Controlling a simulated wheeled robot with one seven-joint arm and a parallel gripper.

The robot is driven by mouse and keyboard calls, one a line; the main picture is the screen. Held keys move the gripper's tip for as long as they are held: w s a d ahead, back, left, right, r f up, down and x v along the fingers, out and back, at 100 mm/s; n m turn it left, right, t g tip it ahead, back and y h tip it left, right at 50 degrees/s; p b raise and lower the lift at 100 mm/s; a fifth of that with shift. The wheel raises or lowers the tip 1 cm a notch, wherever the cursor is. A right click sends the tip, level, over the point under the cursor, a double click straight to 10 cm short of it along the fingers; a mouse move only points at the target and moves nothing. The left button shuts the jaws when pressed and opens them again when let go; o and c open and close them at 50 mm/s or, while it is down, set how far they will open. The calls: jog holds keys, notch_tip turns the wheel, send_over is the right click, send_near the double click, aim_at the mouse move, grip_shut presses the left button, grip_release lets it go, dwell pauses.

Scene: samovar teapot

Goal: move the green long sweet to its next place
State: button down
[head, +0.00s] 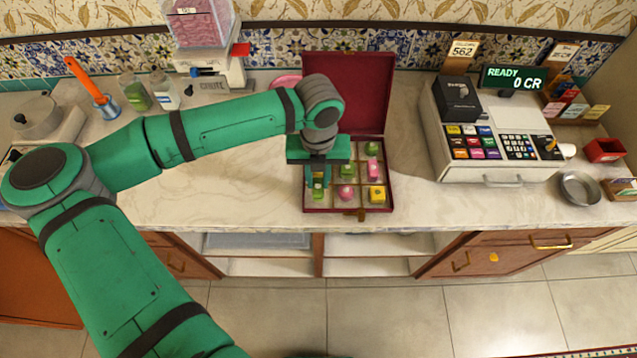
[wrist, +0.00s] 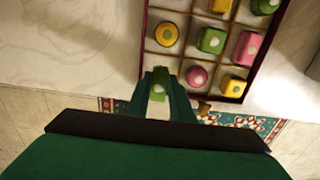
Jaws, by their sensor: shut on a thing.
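The green long sweet (wrist: 158,92) with a pale spot on top is between the fingers of my gripper (wrist: 160,82), which is shut on it. In the head view my gripper (head: 318,180) points down at the front left compartment of the open sweet box (head: 348,210), and the green sweet (head: 318,193) shows between the fingers. I cannot tell whether it touches the compartment floor. A pink round sweet (wrist: 197,77) lies in the front middle compartment, and a yellow sweet (wrist: 235,85) in the front right one.
Behind the front row are a yellow round sweet (wrist: 166,33), a green square sweet (wrist: 212,40) and a pink sweet (wrist: 248,47). The raised dark red lid (head: 360,85) stands behind my gripper. A cash register (head: 490,145) is at right. Bare counter (head: 240,200) lies left of the box.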

aim_at(319, 182)
notch_tip(319, 182, down, 3)
jog(key=shift+w+d+r, duration=0.1)
jog(key=shift+w+r, duration=0.05)
jog(key=shift+r, duration=0.05)
jog(key=shift+f, duration=0.4)
jog(key=shift+f, duration=0.1)
jog(key=c, duration=1.9)
grip_release()
jog(key=shift+o, duration=0.3)
